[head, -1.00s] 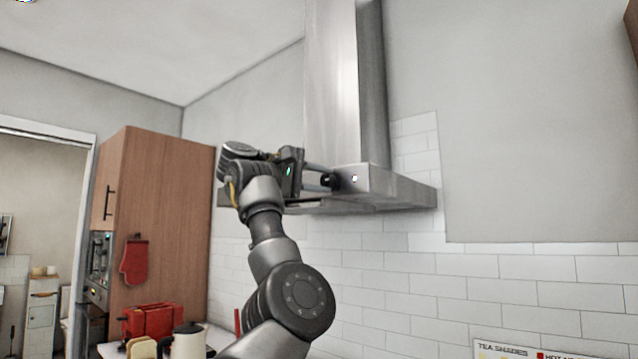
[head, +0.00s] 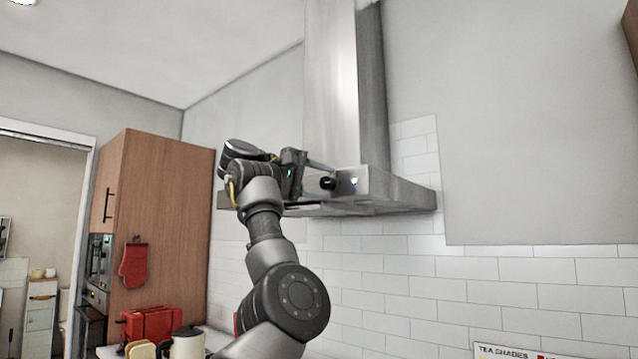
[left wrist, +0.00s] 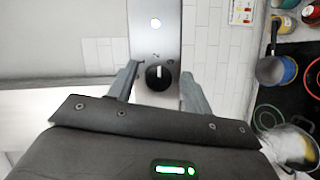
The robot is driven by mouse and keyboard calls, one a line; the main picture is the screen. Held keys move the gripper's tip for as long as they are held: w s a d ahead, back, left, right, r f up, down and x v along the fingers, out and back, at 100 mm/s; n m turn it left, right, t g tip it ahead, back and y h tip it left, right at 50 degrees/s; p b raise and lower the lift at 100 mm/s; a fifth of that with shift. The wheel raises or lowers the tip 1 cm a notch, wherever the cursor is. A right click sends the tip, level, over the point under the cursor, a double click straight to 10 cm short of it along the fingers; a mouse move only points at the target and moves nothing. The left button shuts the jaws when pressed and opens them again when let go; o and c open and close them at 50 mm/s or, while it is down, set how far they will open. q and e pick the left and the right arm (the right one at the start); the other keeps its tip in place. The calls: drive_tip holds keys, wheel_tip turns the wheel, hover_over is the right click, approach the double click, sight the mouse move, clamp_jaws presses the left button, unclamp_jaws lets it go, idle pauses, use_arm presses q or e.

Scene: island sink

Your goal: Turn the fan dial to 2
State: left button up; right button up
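The black round fan dial (head: 328,183) sits on the front face of the steel range hood (head: 400,189). My left gripper (head: 324,173) is open at the hood front. In the left wrist view its fingers (left wrist: 160,75) stand apart on either side of the dial, with gaps between them and it. Whether the fingertips reach the dial's depth I cannot tell. My right gripper is not in view.
A small white round light or button (head: 354,181) is beside the dial on the hood. A red toaster (head: 152,325) and a white kettle (head: 187,343) stand on the counter below. Pots (left wrist: 272,70) and a cooktop (left wrist: 295,95) show in the wrist view.

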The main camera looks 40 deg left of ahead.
use_arm(q)
drive_tip(key=shift+s+a+b, duration=0.25)
drive_tip(key=shift+s+b, duration=0.05)
drive_tip(key=shift+s, duration=0.3)
drive_tip(key=b+v, duration=0.3)
drive_tip(key=v, duration=0.6)
drive_tip(key=shift+s+r+b, duration=0.15)
drive_tip(key=shift+s+b, duration=0.15)
drive_tip(key=shift+b, duration=0.1)
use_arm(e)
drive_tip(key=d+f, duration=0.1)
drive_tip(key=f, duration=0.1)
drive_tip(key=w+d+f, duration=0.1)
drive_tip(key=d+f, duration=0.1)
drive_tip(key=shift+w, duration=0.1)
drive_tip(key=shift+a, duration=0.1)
